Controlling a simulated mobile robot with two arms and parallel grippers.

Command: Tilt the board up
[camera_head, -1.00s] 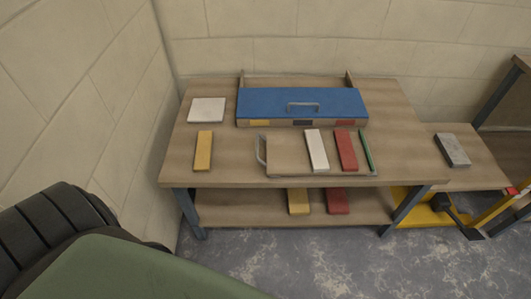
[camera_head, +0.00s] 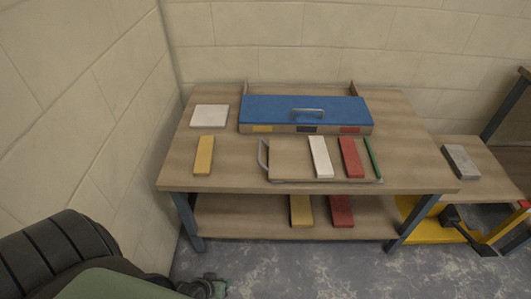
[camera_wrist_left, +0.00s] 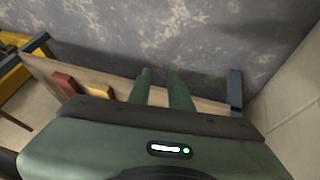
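The board (camera_head: 290,160) is a thin brown panel lying flat on the table's front part, with a grey handle (camera_head: 263,156) at its left edge. A white bar (camera_head: 320,157) and a red bar (camera_head: 351,157) lie on it, and a green strip (camera_head: 373,158) runs along its right side. In the left wrist view my left gripper (camera_wrist_left: 161,72) has its two green fingers apart with nothing between them. My left arm is at the bottom left of the head view, apart from the board. My right gripper is not in view.
A blue-topped case (camera_head: 305,108) lies behind the board on the wooden table (camera_head: 230,177). A white tile (camera_head: 209,115) and a yellow bar (camera_head: 204,155) lie left. The lower shelf (camera_head: 245,214) holds yellow and red bars. A grey block (camera_head: 460,162) lies on the right bench.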

